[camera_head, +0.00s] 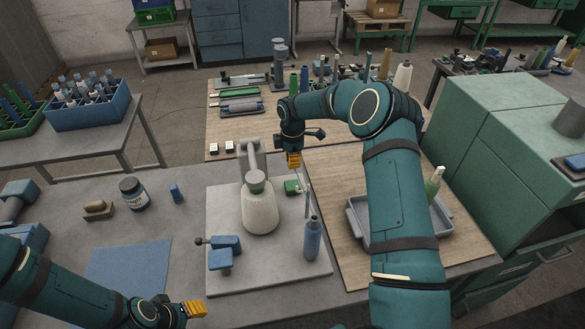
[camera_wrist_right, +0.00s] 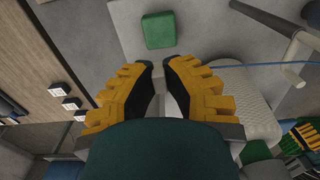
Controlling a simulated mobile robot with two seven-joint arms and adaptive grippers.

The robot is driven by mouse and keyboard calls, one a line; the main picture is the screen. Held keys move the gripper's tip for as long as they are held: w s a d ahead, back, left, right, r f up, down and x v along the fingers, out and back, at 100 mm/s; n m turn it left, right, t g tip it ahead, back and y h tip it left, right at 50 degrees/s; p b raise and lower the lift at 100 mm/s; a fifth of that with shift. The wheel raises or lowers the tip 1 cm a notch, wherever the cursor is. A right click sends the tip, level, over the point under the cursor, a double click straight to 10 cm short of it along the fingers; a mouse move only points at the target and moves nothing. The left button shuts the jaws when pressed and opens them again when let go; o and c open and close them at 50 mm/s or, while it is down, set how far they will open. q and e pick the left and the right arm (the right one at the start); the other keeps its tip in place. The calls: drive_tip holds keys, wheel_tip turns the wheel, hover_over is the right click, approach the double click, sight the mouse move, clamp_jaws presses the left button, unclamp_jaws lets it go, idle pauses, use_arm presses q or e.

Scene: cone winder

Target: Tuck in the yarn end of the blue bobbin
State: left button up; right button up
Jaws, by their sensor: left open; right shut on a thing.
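The blue bobbin (camera_head: 312,240) stands upright on the grey base plate (camera_head: 275,279), just below a thin metal rod. My right gripper (camera_head: 293,160) is above the back of the plate, past the bobbin, pointing down. In the right wrist view its yellow fingers (camera_wrist_right: 162,85) are closed together, and a thin blue yarn strand (camera_wrist_right: 275,65) runs from the right edge to them. The yarn's tip is hidden between the fingers. My left gripper (camera_head: 194,309) is open and low at the front left, apart from the bobbin.
A cream yarn cone (camera_head: 260,211) stands beside the bobbin. A green block (camera_head: 291,187) and a blue clamp-like part (camera_head: 224,251) are also on the plate. A grey tray (camera_head: 357,213) lies right, partly behind my arm. A blue mat (camera_head: 128,269) lies clear at left.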

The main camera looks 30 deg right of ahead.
use_arm(q)
drive_tip(key=shift+r+p, duration=0.75)
drive_tip(key=shift+r, duration=0.1)
use_arm(e)
drive_tip(key=shift+r, duration=1.6)
use_arm(q)
drive_tip(key=shift+r, duration=0.1)
wheel_tip(320, 180, up, 5)
drive_tip(key=p, duration=0.5)
use_arm(e)
wheel_tip(320, 180, up, 9)
drive_tip(key=n, duration=0.4)
hover_over(314, 218)
drive_tip(key=shift+w+d, duration=0.1)
drive_tip(key=shift+f+b, duration=0.25)
drive_tip(key=shift+b, duration=0.2)
use_arm(q)
wheel_tip(314, 218, down, 4)
drive_tip(key=b, duration=0.3)
drive_tip(key=shift+a, duration=0.1)
use_arm(e)
wheel_tip(314, 218, down, 3)
drive_tip(key=shift+f, duration=0.2)
